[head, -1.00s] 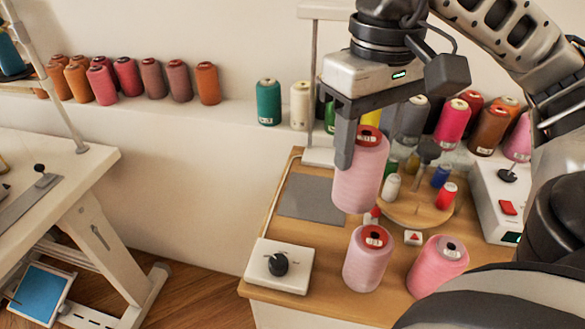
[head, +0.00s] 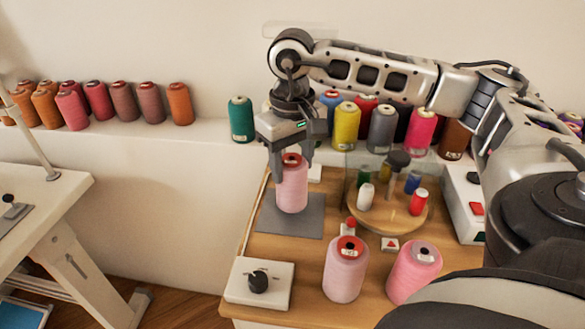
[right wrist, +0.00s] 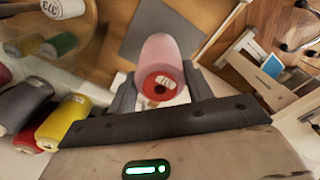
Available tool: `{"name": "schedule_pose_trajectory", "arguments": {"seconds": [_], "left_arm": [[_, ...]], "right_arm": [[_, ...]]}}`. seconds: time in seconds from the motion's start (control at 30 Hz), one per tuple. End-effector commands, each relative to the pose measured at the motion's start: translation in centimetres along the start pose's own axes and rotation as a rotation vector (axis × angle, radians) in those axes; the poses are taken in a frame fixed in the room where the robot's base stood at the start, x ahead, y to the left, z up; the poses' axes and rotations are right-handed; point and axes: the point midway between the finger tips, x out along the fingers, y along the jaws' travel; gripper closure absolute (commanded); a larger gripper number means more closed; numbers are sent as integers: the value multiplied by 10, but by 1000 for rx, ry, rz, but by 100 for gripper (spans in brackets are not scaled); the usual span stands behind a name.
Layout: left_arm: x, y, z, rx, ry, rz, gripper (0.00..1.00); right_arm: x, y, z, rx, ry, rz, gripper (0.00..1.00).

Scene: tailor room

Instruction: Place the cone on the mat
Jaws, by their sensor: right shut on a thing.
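The pink thread cone (head: 291,188) is upright, held between the fingers of my right gripper (head: 291,170). In the head view its base overlaps the grey mat (head: 300,221); I cannot tell whether it touches. In the right wrist view the cone (right wrist: 161,58), with its red top, sits between the two fingers (right wrist: 163,92), and part of the mat (right wrist: 150,32) shows beyond it. The right gripper is shut on the cone. My left gripper is in neither view.
Two more pink cones (head: 346,269) (head: 413,272) stand at the table front. A white box with a black knob (head: 258,282) sits at the front left. A round wooden stand with small spools (head: 388,215) is right of the mat. Several cones (head: 346,122) line the back ledge.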

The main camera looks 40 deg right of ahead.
Motion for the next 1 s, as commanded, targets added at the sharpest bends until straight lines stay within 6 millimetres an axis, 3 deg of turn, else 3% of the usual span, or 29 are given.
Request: {"name": "schedule_pose_trajectory", "arguments": {"seconds": [0.13, 0.57, 0.6, 0.63, 1.0], "left_arm": [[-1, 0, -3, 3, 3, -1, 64], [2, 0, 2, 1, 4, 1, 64], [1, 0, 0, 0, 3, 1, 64], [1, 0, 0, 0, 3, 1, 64], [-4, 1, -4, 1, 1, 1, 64]], "right_arm": [[16, 0, 1, 0, 0, 0, 90], [24, 0, 1, 1, 1, -1, 90], [22, 0, 1, 1, 0, 0, 39], [22, 0, 1, 1, 0, 0, 30], [16, 0, 1, 1, 0, 0, 28]]}}
